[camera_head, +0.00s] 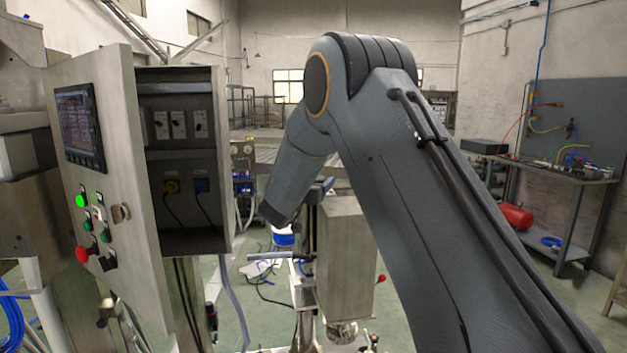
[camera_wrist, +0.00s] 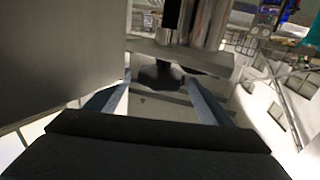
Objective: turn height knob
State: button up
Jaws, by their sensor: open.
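In the wrist view a dark, rounded knob (camera_wrist: 160,74), which looks like the height knob, sits below a metal bracket (camera_wrist: 205,62). A shaft rises above it. My gripper (camera_wrist: 158,86) is open, with one blue-grey finger on each side of the view and the knob between or just beyond the tips. I cannot tell whether either finger touches it. In the head view my arm bends down to the steel column unit (camera_head: 345,262), and only a small part of the gripper shows near its top. I cannot make out the knob there.
A control cabinet (camera_head: 105,150) with screen, buttons and an open door stands at the left. A workbench (camera_head: 545,165) with cables and a red tank (camera_head: 515,216) is at the right. In the wrist view a large metal face (camera_wrist: 60,50) is close on the left.

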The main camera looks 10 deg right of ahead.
jog(key=c, duration=1.1)
jog(key=n+y+b, duration=0.1)
jog(key=n+t+y+b, duration=0.1)
jog(key=y, duration=0.1)
jog(key=shift+d+b, duration=0.3)
jog(key=shift+b, duration=0.05)
jog(key=shift+n+t+y+b, duration=0.4)
jog(key=shift+n+y, duration=0.1)
jog(key=shift+y, duration=0.2)
jog(key=shift+r, duration=0.1)
jog(key=o, duration=1.1)
